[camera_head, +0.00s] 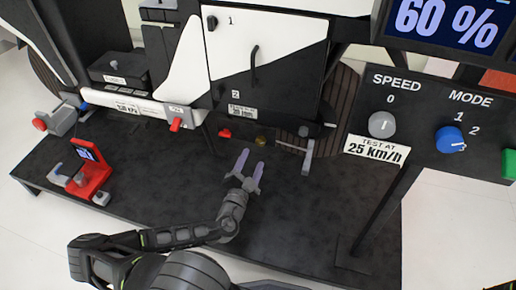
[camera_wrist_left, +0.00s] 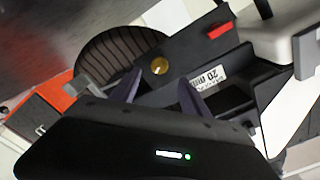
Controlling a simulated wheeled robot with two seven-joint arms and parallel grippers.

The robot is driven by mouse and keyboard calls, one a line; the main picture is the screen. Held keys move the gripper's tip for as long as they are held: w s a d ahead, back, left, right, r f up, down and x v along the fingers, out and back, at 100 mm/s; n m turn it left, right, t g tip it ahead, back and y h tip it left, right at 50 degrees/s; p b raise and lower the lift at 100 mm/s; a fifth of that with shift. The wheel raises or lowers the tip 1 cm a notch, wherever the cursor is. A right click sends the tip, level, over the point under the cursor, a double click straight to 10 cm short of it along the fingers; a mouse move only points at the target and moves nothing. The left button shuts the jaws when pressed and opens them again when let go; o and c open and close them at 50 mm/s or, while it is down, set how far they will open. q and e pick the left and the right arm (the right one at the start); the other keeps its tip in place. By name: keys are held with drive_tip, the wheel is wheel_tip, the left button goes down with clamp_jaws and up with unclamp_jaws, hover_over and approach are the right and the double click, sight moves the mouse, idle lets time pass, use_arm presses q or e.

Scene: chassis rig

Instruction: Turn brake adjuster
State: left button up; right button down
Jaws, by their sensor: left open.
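A round brass knob (camera_head: 262,141), which looks like the brake adjuster, sits low on the dark rig panel. It also shows in the left wrist view (camera_wrist_left: 159,66), face on. My left gripper (camera_head: 251,158) is open and empty, its two purple-grey fingers pointing at the panel just short of the knob. In the left wrist view its fingertips (camera_wrist_left: 158,86) are spread apart, with the knob just beyond the gap between them. They do not appear to touch it. My right gripper is not in view.
A red part (camera_head: 225,133) sits left of the knob, and a grey lever (camera_head: 307,157) stands to its right. A ribbed wheel (camera_wrist_left: 110,55) is behind. The control panel (camera_head: 430,125) with dials is at the right. The dark platform (camera_head: 190,180) is mostly clear.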

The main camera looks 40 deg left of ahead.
sight(260, 144)
use_arm(q)
drive_tip(key=b+x, duration=0.2)
drive_tip(key=x, duration=0.4)
drive_tip(key=shift+f, duration=0.15)
drive_tip(key=shift+w+a+b, duration=0.2)
drive_tip(key=shift+w+b, duration=0.1)
drive_tip(key=shift+w, duration=0.2)
clamp_jaws()
